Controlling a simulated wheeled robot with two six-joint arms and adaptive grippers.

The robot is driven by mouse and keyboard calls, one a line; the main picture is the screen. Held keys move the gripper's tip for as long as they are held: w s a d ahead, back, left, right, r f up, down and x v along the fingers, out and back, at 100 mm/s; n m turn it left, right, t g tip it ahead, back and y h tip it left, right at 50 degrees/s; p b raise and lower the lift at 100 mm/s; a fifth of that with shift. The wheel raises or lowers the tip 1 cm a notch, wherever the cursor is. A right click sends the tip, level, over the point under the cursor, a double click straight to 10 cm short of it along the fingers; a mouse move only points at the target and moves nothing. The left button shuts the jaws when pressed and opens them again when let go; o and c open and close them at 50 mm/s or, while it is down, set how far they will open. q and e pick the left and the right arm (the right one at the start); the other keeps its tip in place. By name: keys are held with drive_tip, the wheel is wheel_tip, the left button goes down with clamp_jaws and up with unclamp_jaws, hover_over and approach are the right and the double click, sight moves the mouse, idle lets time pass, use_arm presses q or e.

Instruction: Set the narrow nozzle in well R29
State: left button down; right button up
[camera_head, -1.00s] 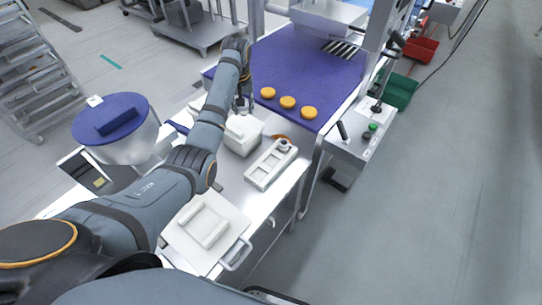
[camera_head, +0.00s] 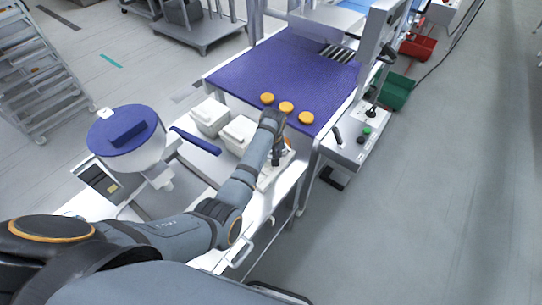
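My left arm reaches in from the left, and my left gripper (camera_head: 276,160) points down over the white rack (camera_head: 264,184) at the worktable's right side. The gripper covers the rack's far end, where a small grey nozzle-like piece showed before. That piece is now hidden, so I cannot tell whether the gripper touches or holds it. The fingers are too small and dark to tell open from shut. No label R29 is readable. My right gripper is not in view.
Two white boxes (camera_head: 209,117) stand left of the gripper. A hopper with a blue lid (camera_head: 121,130) stands further left. Behind is a blue conveyor belt (camera_head: 285,72) with orange rounds (camera_head: 286,107). A control box (camera_head: 352,146) stands to the right, beside open floor.

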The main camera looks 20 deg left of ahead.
use_arm(q)
drive_tip(key=shift+a+f, duration=0.1)
drive_tip(key=shift+f, duration=0.6)
drive_tip(key=shift+f, duration=0.1)
drive_tip(key=shift+f, duration=0.5)
drive_tip(key=c, duration=0.9)
unclamp_jaws()
drive_tip(key=shift+r, duration=0.1)
drive_tip(key=shift+r, duration=0.4)
wheel_tip(320, 180, up, 12)
drive_tip(key=s+b, duration=0.1)
drive_tip(key=shift+s+d, duration=0.3)
drive_tip(key=shift+d, duration=0.15)
